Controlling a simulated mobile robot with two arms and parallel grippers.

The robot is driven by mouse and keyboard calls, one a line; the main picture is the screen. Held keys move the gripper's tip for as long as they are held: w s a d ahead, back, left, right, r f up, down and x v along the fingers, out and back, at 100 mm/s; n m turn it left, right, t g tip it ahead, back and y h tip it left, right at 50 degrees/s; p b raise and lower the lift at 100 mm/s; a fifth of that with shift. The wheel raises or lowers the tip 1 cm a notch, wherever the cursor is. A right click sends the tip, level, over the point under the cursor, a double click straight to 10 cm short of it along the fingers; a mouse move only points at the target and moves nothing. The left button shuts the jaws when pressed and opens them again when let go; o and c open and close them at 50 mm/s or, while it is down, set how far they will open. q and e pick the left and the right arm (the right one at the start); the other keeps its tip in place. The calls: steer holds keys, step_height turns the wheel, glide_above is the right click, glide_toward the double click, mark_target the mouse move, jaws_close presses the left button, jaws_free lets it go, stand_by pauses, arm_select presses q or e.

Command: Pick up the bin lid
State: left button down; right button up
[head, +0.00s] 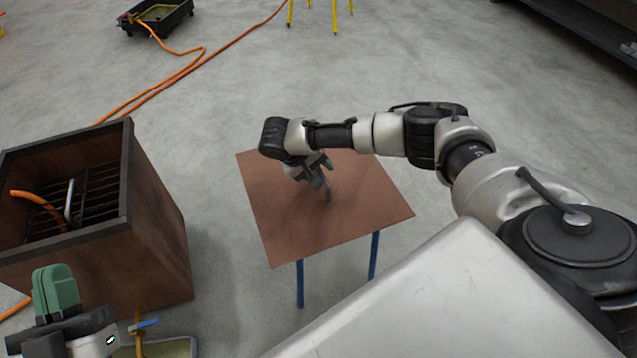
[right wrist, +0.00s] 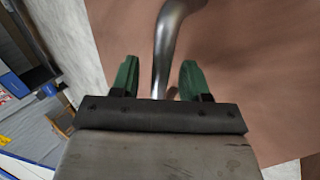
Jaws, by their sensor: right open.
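The bin lid (head: 285,225) is a flat, square, reddish-brown plate lying on a stand with blue legs, in the middle of the head view. A bent metal handle (right wrist: 162,50) rises from its brown surface in the right wrist view. My right gripper (head: 322,177) is low over the lid. In the right wrist view its green fingers (right wrist: 160,80) are open, with the handle between them and a gap on both sides. My left gripper (head: 56,292) is at the lower left of the head view, away from the lid; its green fingers overlap, hiding any gap.
A brown open-topped box (head: 150,215) with a dark grate inside stands left of the lid. An orange hose (head: 190,55) runs over the floor to a black tray (head: 155,18) at the back. Yellow legs (head: 335,15) stand farther back. Open grey floor surrounds the blue legs (head: 299,285).

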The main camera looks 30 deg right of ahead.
jaws_close()
steer(key=shift+w+r, duration=0.1)
stand_by(0.3)
